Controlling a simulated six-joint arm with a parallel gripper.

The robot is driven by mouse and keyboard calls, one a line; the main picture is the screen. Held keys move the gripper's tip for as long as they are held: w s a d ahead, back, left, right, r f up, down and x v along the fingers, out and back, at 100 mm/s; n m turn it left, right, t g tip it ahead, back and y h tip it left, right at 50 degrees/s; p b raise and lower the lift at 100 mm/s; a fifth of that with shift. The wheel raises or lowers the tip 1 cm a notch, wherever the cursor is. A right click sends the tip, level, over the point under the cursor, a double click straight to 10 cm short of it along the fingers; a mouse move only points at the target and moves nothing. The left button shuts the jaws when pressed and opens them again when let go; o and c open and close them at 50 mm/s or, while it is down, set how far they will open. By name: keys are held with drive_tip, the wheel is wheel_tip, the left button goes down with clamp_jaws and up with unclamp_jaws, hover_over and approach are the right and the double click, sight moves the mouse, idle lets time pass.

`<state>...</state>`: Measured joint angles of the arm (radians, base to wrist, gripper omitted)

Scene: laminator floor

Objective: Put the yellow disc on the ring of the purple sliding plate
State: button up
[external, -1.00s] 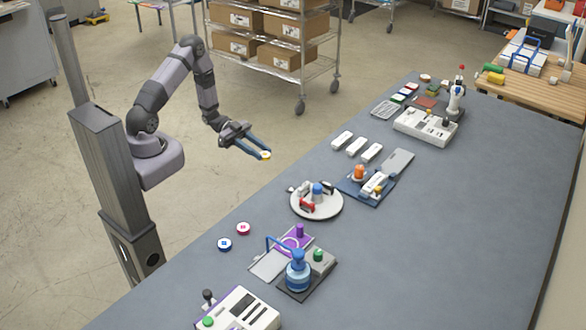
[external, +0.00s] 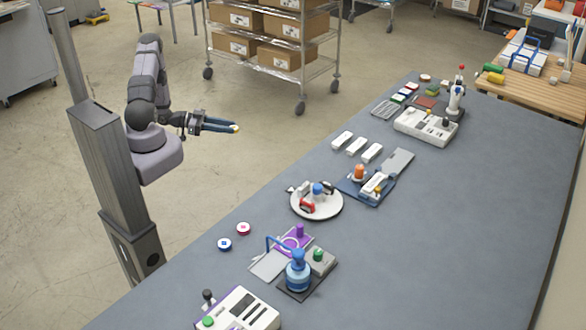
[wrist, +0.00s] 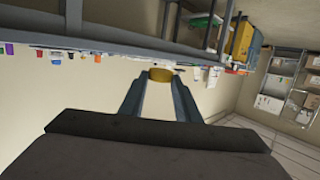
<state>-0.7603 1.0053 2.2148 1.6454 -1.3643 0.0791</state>
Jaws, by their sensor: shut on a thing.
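My gripper (external: 236,128) is shut on the yellow disc (wrist: 160,75), which sits between the fingertips in the wrist view. In the external view the disc is a small yellow spot at the fingertips, in the air off the table's left edge. The purple sliding plate (external: 300,232) is on the table at the front, with a purple knob and a pale ring (external: 289,244). It lies in a grey and dark fixture beside a blue press (external: 298,272) with a blue handle. The ring appears empty, though the blue handle partly crosses it. My gripper is well apart from the plate.
A red-marked disc (external: 243,229) and a blue-marked disc (external: 224,244) lie left of the plate. A round white turntable (external: 316,204) stands behind it. A white control box (external: 238,312) is at the front. The table's right side is clear.

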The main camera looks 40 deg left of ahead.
drive_tip(key=n+t+y, duration=0.4)
drive_tip(key=shift+n+y, duration=0.3)
drive_tip(key=shift+y, duration=0.1)
idle(0.8)
